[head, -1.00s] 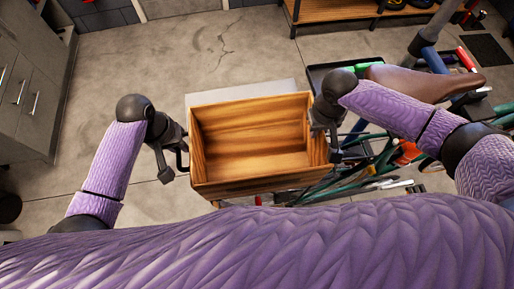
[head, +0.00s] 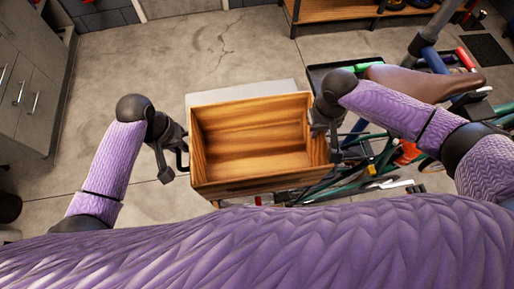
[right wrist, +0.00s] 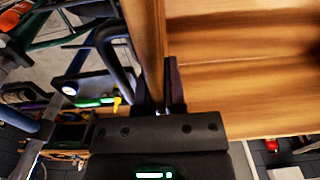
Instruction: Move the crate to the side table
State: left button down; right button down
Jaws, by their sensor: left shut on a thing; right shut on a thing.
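The wooden crate (head: 250,155) is empty and roughly level in the middle of the head view, its open top facing up. My left gripper (head: 180,163) is shut at its left side, by a dark handle. My right gripper (head: 332,138) is shut on its right side. In the right wrist view, the fingers (right wrist: 163,95) straddle the crate's wooden wall (right wrist: 143,40). A pale flat top (head: 240,93), apparently the side table, shows behind and partly under the crate. Whether the crate touches it is hidden.
A green bike frame (head: 375,180) lies close to the crate's right and near side. A dark tray (head: 335,75) and a brown saddle (head: 400,82) are at right. Grey drawers (head: 30,100) stand far left. The floor (head: 150,60) beyond is clear.

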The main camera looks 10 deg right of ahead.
jog(key=shift+d, duration=0.1)
